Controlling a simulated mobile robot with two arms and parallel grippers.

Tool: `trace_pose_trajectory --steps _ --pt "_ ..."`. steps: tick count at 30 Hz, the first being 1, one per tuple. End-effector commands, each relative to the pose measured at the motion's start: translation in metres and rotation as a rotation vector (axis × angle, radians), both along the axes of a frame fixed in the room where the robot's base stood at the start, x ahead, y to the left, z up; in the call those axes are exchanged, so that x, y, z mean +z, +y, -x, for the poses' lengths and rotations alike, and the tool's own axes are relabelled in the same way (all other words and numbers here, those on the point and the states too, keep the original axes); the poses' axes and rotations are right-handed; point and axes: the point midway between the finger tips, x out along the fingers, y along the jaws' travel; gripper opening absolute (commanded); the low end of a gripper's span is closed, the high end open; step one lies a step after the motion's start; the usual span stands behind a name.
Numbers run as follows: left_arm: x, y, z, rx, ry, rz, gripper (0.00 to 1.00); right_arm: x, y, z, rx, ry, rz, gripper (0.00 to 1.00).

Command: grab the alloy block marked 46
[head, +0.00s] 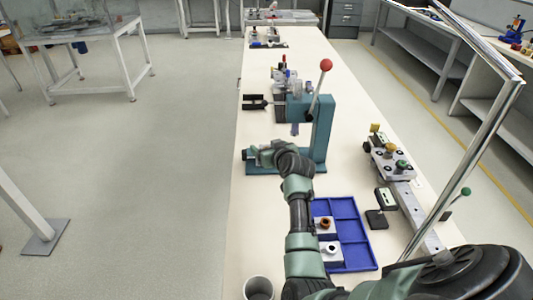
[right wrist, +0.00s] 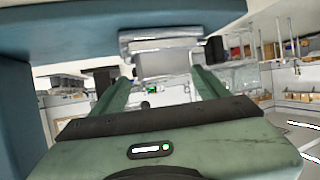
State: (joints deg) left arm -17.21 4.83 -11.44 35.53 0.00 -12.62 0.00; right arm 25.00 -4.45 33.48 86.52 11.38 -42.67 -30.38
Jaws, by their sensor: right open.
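My right gripper (head: 254,154) is low over the base of the teal lever press (head: 322,125), on its left side. In the right wrist view its two green fingers (right wrist: 163,88) are apart and open. A silver-grey block-like piece (right wrist: 165,62) shows ahead of the fingertips, under a blue-teal surface; whether it touches them I cannot tell. No number 46 is readable on it. Two light grey blocks, one with a brown ring (head: 325,224) and one with a pale ring (head: 331,252), sit in the blue tray (head: 350,207); their marks are not readable. My left gripper is out of view.
The press's red-knobbed lever (head: 326,65) stands up to the right of my gripper. A metal fixture with knobs (head: 393,160) lies along the table's right. A grey cup (head: 258,288) stands near the front. A black forked piece (head: 256,102) lies beyond my gripper.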

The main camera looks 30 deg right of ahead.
Motion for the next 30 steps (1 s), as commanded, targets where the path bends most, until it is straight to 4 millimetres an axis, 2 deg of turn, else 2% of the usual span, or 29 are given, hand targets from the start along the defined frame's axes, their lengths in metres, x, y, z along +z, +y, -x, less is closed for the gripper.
trace_pose_trajectory --steps 6,8,12,15,26,30 --pt "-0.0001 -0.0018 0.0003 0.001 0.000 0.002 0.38 -0.0001 -0.0006 -0.0011 0.000 -0.001 0.001 0.75" --pt "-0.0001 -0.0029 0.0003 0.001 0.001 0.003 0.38 -0.0001 -0.0006 -0.0011 0.000 -0.001 0.001 0.61" --pt "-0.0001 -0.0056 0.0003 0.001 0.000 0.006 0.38 -0.0003 -0.0004 -0.0009 0.000 0.000 0.001 0.22" --pt "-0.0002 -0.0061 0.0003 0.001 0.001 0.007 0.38 -0.0006 -0.0004 -0.0008 0.000 0.001 0.001 0.00" --pt "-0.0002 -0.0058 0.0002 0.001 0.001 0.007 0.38 -0.0003 -0.0002 -0.0006 0.001 0.001 0.002 0.00" --pt "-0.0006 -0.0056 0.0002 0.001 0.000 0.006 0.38 0.0054 -0.0002 -0.0007 0.002 0.003 0.002 0.00"
